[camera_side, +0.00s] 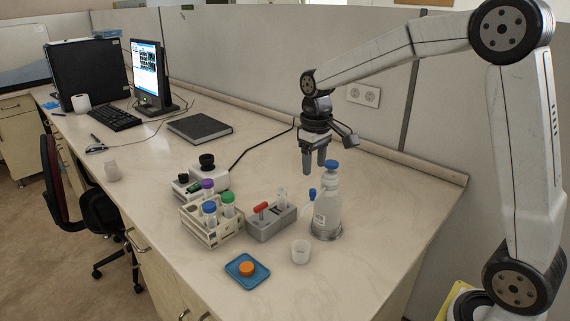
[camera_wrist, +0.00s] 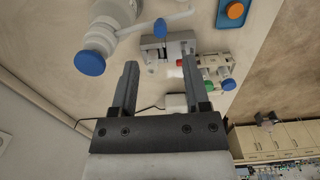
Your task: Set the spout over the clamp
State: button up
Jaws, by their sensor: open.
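A white bottle (camera_side: 327,210) with a blue top knob (camera_side: 331,164) stands upright on a round grey base. Its side spout (camera_side: 312,193), blue-tipped, points left towards a grey block. The spout tip also shows in the wrist view (camera_wrist: 160,28), near the block's edge. The grey block (camera_side: 270,224) carries a red lever (camera_side: 260,207) and a clear vial (camera_side: 281,196); I take it for the clamp. My gripper (camera_side: 315,167) is open and empty, fingers down, just left of the blue knob in the side view. In the wrist view the knob (camera_wrist: 90,62) lies outside my fingers (camera_wrist: 127,85).
A tube rack (camera_side: 212,228) with several capped tubes stands left of the grey block. A white device with a black knob (camera_side: 207,161) is behind it. A white cup (camera_side: 300,251) and a blue tray (camera_side: 239,279) with an orange piece are in front. The right bench is clear.

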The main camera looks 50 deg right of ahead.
aim_at(313, 189)
jog(key=shift+f, duration=0.15)
jog(key=shift+f, duration=3.8)
grip_shut()
